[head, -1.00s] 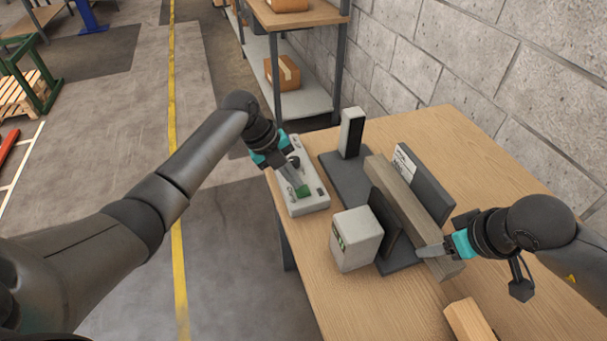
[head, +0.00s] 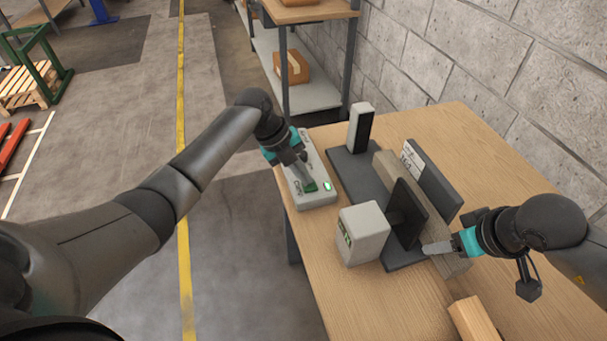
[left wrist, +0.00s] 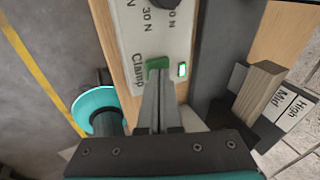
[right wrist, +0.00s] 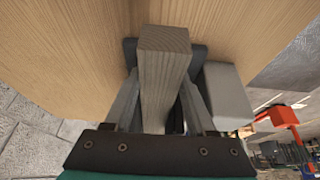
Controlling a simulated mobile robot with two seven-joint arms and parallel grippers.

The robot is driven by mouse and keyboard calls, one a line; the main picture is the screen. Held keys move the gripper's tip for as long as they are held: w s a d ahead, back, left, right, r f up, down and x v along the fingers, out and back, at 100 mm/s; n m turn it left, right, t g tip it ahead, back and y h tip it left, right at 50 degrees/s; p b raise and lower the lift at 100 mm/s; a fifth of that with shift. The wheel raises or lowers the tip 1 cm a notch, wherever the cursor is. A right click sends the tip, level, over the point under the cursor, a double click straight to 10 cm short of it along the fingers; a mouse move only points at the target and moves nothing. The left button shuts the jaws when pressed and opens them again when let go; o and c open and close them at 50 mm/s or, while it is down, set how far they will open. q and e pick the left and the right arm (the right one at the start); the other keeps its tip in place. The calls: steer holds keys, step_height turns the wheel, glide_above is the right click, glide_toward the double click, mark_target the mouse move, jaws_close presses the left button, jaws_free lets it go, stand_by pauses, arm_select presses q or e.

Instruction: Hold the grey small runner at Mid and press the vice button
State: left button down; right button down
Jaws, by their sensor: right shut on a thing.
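The grey runner (head: 388,166) is a long wooden bar in the vice, between the dark plate jaw (head: 409,207) and the rear jaw (head: 436,180) with its label. My right gripper (head: 437,248) is shut on the runner's near end; the right wrist view shows the runner (right wrist: 163,75) between its fingers. My left gripper (head: 309,184) is shut and empty, its tips at the green Clamp button (left wrist: 157,63) on the control box (head: 317,201). A lamp (left wrist: 182,69) beside the button glows green. The plate jaw hides the runner's middle; I cannot tell whether they touch.
A wooden block (head: 472,319) lies at the table's near edge. A light grey housing (head: 362,236) and an upright post (head: 359,127) stand at the vice. The table (head: 500,150) is clear at the back right, before a block wall.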

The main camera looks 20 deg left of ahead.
arm_select(q)
step_height(320, 180, up, 7)
arm_select(e)
steer(key=shift+s+a+f, duration=0.1)
steer(key=shift+s+a, duration=0.1)
steer(key=shift+a, duration=0.1)
stand_by(0.4)
arm_select(q)
steer(key=shift+d+f, duration=0.1)
steer(key=shift+f, duration=0.05)
stand_by(0.9)
arm_select(e)
steer(key=shift+c, duration=2.2)
jaws_free()
steer(key=o, duration=0.3)
steer(key=shift+d, duration=0.1)
steer(key=shift+w, duration=0.1)
steer(key=shift+d, duration=0.1)
steer(key=shift+r, duration=0.25)
arm_select(q)
steer(key=shift+r+p, duration=0.7)
steer(key=shift+r, duration=0.1)
arm_select(e)
steer(key=v, duration=1.5)
